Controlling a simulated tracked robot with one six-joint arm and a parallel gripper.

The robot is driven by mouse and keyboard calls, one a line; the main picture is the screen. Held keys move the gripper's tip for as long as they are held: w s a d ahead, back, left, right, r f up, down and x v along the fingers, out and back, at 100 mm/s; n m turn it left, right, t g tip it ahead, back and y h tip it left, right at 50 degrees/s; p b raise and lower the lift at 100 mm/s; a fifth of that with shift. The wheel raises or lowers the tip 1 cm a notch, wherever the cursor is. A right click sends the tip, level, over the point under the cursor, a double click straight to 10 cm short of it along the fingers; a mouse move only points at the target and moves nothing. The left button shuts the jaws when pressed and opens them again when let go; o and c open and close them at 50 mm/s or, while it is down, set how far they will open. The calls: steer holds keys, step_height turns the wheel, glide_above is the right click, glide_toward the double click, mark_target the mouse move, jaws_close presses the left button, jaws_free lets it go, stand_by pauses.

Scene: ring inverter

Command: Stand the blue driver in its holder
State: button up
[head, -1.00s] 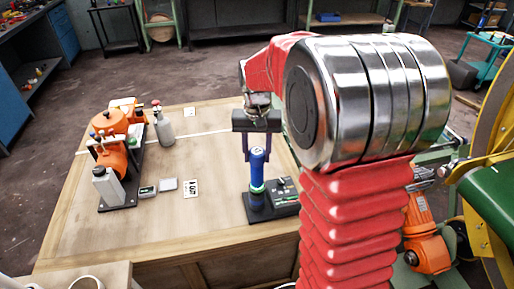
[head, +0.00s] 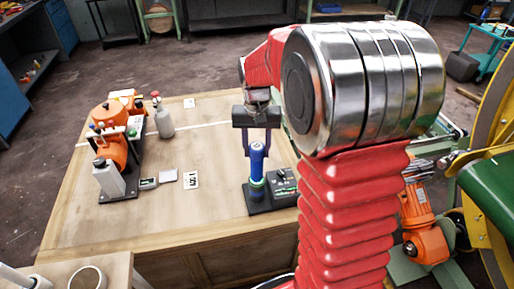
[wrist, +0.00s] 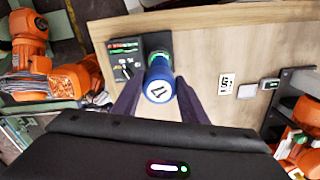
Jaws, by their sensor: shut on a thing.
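The blue driver (head: 257,160) stands upright in the head view, with a green band near its lower part. Its lower end is at the dark holder (head: 259,198) on the table; whether it is fully seated I cannot tell. My gripper (head: 258,147) is above the holder, its two purple fingers on either side of the driver's upper part, shut on it. In the wrist view the driver's round blue top (wrist: 158,91), marked with a white disc, sits between my fingers. The holder's base (wrist: 157,43) shows behind it.
A black box with buttons (head: 284,183) adjoins the holder. An orange machine (head: 113,145), a white container (head: 108,178) and a grey bottle (head: 163,120) stand at the table's left. A marked card (head: 191,180) lies mid-table. Bare wood lies between.

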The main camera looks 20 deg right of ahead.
steer(key=o, duration=1.4)
step_height(320, 180, up, 14)
steer(key=shift+f, duration=0.15)
steer(key=s+a+f+n+t, duration=0.1)
steer(key=s+a, duration=0.4)
steer(key=s, duration=0.5)
steer(key=s+a+f+n+t, duration=0.1)
steer(key=s+a+n+t, duration=0.3)
steer(key=s, duration=0.7)
steer(key=shift+a+f+t, duration=0.2)
steer(key=shift+a+t, duration=0.1)
steer(key=shift+a, duration=0.05)
